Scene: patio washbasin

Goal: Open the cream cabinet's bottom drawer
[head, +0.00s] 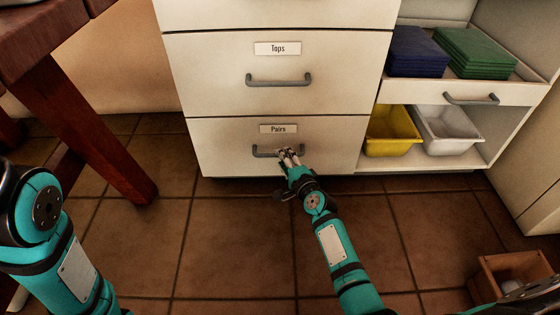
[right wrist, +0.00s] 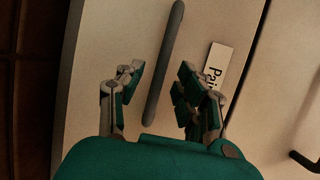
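The cream cabinet's bottom drawer (head: 230,151) is closed, flush with the drawer above. It has a label reading "Pairs" and a grey bar handle (head: 264,151). My right gripper (head: 289,157) is in front of the right part of this handle. In the right wrist view, the handle (right wrist: 165,65) runs between the two open fingers of my right gripper (right wrist: 158,90), with gaps on both sides. The label (right wrist: 217,70) lies beyond the finger on the right. My left arm is at the lower left of the head view; its gripper is out of the picture.
The "Tops" drawer (head: 210,75) above is closed. To the right, an open shelf holds a yellow bin (head: 392,138) and a white bin (head: 447,135), under a tray with folded cloths. A wooden box (head: 500,270) stands on the tiles at lower right. A wooden table leg (head: 100,140) is at left.

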